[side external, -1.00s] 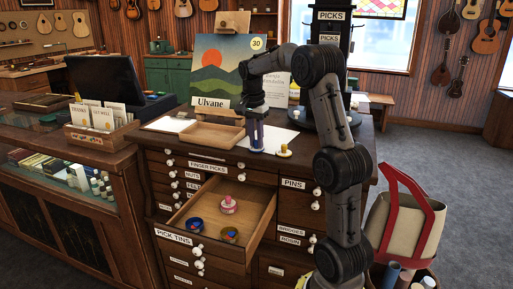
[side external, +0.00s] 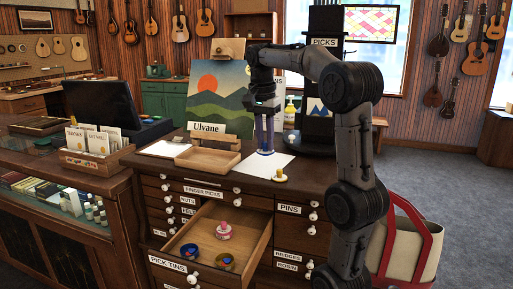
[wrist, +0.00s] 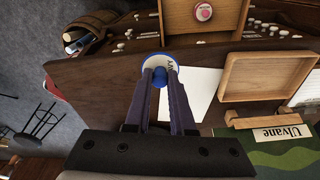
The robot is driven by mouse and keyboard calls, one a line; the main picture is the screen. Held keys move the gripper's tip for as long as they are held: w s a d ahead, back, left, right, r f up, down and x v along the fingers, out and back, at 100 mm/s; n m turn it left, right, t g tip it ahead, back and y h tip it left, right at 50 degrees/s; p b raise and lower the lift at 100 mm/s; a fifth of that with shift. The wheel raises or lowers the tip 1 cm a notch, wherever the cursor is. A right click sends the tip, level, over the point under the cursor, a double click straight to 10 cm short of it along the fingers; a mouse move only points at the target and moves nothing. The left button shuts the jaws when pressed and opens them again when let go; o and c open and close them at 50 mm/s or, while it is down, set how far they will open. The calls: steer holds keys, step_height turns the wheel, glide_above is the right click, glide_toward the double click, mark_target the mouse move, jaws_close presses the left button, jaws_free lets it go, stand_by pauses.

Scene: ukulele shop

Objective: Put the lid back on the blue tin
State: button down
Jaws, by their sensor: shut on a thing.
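My gripper (side external: 264,147) is over the back of the counter top in the side view. In the wrist view its fingers (wrist: 160,75) are shut on the blue knob of a round lid (wrist: 149,63) with a white top and blue rim. Only a sliver of this lid shows at the fingertips in the side view; I cannot tell how far it is above the counter. The blue tin (side external: 189,251) stands uncovered in the open drawer at the front, with red inside. My gripper is well behind and above it.
A small brass-coloured lid with a pale knob (side external: 280,176) lies on the counter. A wooden tray (side external: 208,161) and an Ulvane picture (side external: 218,105) stand left of my gripper.

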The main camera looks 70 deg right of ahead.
steer(key=s+a+r, duration=0.2)
steer(key=s+a, duration=0.1)
steer(key=w+n, duration=0.1)
steer(key=w+d+f+n, duration=0.1)
steer(key=w+n, duration=0.1)
steer(key=w+d+f+n, duration=0.1)
steer(key=n, duration=0.1)
steer(key=shift+w+d+t, duration=0.15)
steer(key=shift+w+t, duration=0.15)
steer(key=shift+w, duration=0.1)
steer(key=w+a+f+n, duration=0.3)
steer(key=w+f+n, duration=0.2)
steer(key=w+f, duration=0.2)
steer(key=w+a+f+n, duration=0.3)
steer(key=w+f+n, duration=0.3)
steer(key=w+f, duration=0.2)
steer(key=shift+w+a+f+n+t+y, duration=0.2)
steer(key=shift+w+a+f+n, duration=0.15)
steer(key=shift+a+f, duration=1.3)
steer(key=shift+w+a+f+n+t+y, duration=0.25)
steer(key=shift+a+f, duration=0.5)
steer(key=shift+f, duration=1.65)
steer(key=shift+w+a+f+n+t+y, duration=0.15)
steer(key=shift+w+a+f+n, duration=0.2)
steer(key=shift+a+f, duration=1.3)
steer(key=shift+d+f, duration=0.5)
steer(key=shift+f, duration=0.05)
